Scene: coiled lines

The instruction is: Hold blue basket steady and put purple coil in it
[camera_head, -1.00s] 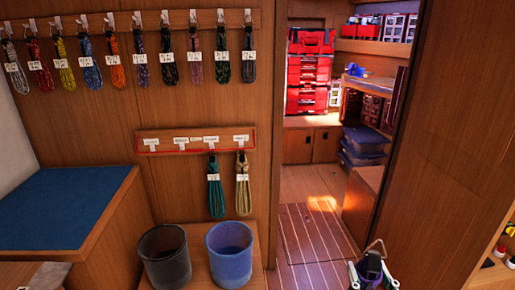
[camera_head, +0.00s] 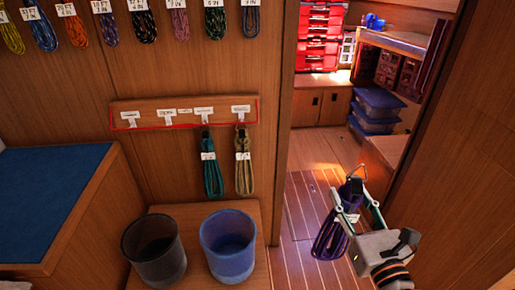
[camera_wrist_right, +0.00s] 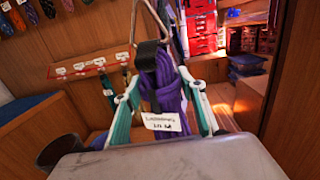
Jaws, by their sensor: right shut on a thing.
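The purple coil (camera_head: 328,238) hangs from my right gripper (camera_head: 355,196) at the lower right of the head view. The gripper is shut on it near its top, by a black strap with a metal hanging loop. The coil (camera_wrist_right: 168,82) also shows between the fingers in the right wrist view, with a white label on it. The blue basket (camera_head: 228,262) stands upright on a wooden ledge, to the left of the coil and apart from it. Its inside looks empty. My left gripper is not in view.
A dark grey basket (camera_head: 155,270) stands just left of the blue one. A teal coil (camera_head: 212,178) and a tan coil (camera_head: 243,175) hang from a red-edged board (camera_head: 150,113) above. More coils hang higher. A doorway with striped floor (camera_head: 300,215) opens behind my right gripper.

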